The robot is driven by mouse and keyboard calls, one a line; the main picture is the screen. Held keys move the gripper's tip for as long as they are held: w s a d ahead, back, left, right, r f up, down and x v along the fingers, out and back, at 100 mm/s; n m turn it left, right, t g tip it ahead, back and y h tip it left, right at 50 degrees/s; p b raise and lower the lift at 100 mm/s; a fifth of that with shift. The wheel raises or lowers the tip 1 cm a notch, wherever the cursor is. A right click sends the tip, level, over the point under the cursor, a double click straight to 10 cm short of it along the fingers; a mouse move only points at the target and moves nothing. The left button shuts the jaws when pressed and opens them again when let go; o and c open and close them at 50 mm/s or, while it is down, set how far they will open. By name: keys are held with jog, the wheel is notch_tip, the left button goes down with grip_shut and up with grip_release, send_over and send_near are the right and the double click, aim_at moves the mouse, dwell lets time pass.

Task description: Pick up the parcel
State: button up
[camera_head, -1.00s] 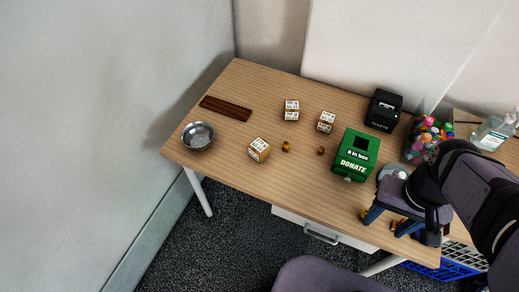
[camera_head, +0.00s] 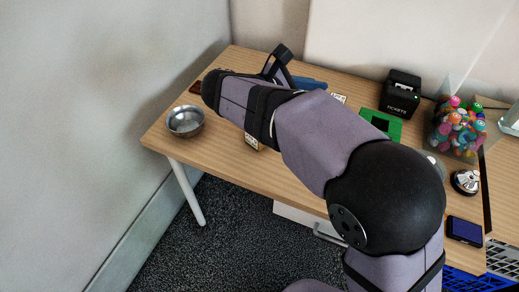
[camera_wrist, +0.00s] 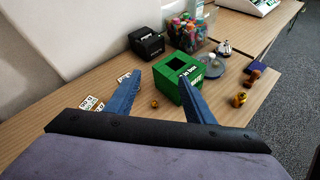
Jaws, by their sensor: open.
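Small boxes with printed white labels lie on the table; I cannot tell which one is the parcel. In the head view one labelled box (camera_head: 252,141) shows partly below my forearm, and another labelled box (camera_head: 338,97) shows just past my fingers. In the wrist view one labelled box (camera_wrist: 90,103) is left of my left finger, and another labelled box (camera_wrist: 123,77) is partly behind that finger. My gripper (camera_wrist: 159,74) is open and empty, with its blue fingers wide apart. In the head view its fingers (camera_head: 308,83) are above the table's back part.
A green donation box (camera_wrist: 178,77) stands close by my right finger. A black ticket printer (camera_head: 401,93), a clear bin of colourful toys (camera_head: 458,126) and a bell (camera_head: 465,182) are at the right. A metal bowl (camera_head: 186,121) sits at the left corner. A wall borders the back.

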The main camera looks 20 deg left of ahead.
aim_at(251, 137)
jog(key=s+a+r+n+t+y+b, duration=0.1)
jog(key=s+a+n+t+b, duration=0.25)
jog(key=a, duration=0.55)
jog(key=s+a+r+n+t+y+b, duration=0.1)
jog(key=s+a+n+t+b, duration=0.2)
jog(key=a, duration=0.6)
jog(key=shift+t, duration=0.25)
jog(key=f, duration=1.3)
jog(key=s+f+p, duration=0.1)
jog(key=f, duration=0.6)
jog(key=shift+s+a+f, duration=0.1)
jog(key=shift+a, duration=0.1)
jog(key=shift+x, duration=5.95)
jog(key=shift+a, duration=0.1)
jog(key=c, duration=0.9)
jog(key=shift+o, duration=0.2)
jog(key=shift+r, duration=0.25)
notch_tip(251, 137, up, 10)
jog(key=p, duration=0.1)
